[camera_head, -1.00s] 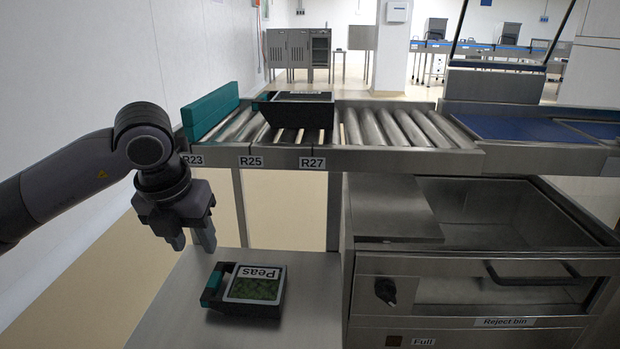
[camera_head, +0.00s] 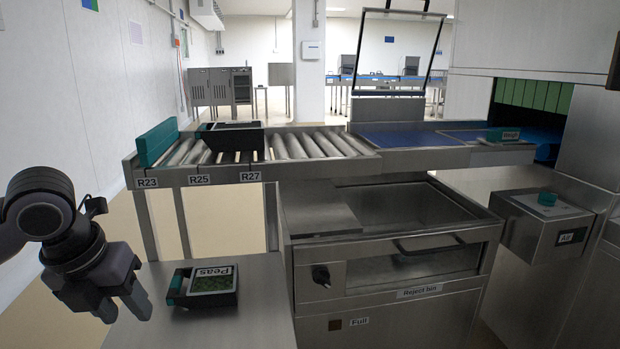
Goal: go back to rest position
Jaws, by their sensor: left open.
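My left gripper (camera_head: 126,308) is in the lower left of the head view, fingers pointing down and right. It is open and holds nothing. It hangs beside the table, left of a black tray labelled "Peas" (camera_head: 203,297) that has a teal end and green contents. The tray lies flat on the steel table (camera_head: 245,325), apart from the gripper. My right gripper is not in view.
A roller conveyor (camera_head: 310,146) with labels R23 to R27 carries another black tray (camera_head: 233,138) by a teal stop block (camera_head: 157,142). The reject bin (camera_head: 400,260) stands right of the table. A box with a teal button (camera_head: 546,199) stands farther right.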

